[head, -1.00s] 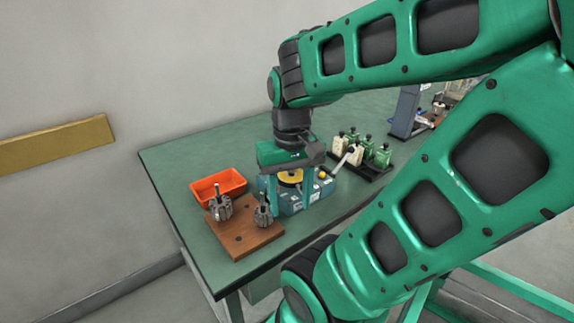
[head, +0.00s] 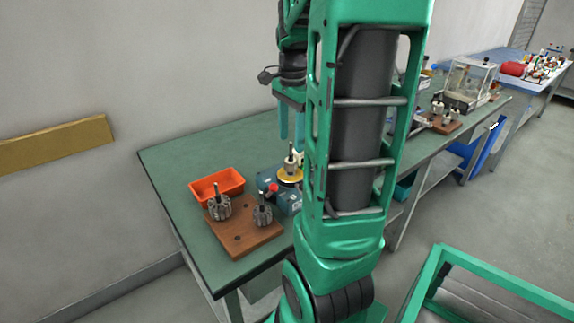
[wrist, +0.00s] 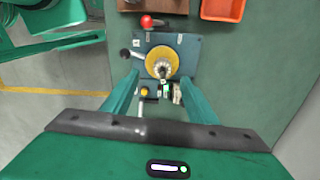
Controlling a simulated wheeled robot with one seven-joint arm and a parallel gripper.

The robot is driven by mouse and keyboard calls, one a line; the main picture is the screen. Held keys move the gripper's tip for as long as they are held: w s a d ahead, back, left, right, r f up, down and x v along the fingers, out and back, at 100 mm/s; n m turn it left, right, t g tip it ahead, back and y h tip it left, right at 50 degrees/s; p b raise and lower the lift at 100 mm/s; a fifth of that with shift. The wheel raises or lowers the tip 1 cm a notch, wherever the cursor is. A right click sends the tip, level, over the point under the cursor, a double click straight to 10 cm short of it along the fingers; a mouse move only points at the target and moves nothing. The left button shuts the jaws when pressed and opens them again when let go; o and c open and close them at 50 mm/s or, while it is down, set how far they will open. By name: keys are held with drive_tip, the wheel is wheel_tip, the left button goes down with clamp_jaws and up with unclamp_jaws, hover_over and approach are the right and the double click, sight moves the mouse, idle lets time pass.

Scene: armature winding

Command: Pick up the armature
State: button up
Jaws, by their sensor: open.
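An armature (head: 290,163) with a shaft stands upright on the yellow disc of the blue winding machine (head: 270,185). In the wrist view this armature (wrist: 162,67) is seen from above at the centre of the yellow disc. Two more armatures stand on the wooden board, a larger left one (head: 219,207) and a smaller right one (head: 262,214). My gripper (head: 291,135) is above the machine, fingers pointing down, partly hidden by my arm. In the wrist view my gripper (wrist: 158,78) is open and empty, with its fingers apart below the disc.
An orange bin (head: 226,181) stands behind the wooden board (head: 240,240), on the green table (head: 180,160). A red-knobbed lever (wrist: 147,21) sticks out by the machine. Farther right are a second wooden board with armatures (head: 445,122) and a clear box (head: 468,82).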

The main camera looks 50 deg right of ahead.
sight(290, 154)
drive_tip(key=f, duration=0.8)
drive_tip(key=shift+w+d+f, duration=0.15)
drive_tip(key=shift+w+d, duration=0.1)
drive_tip(key=shift+w, duration=0.1)
drive_tip(key=c, duration=1.2)
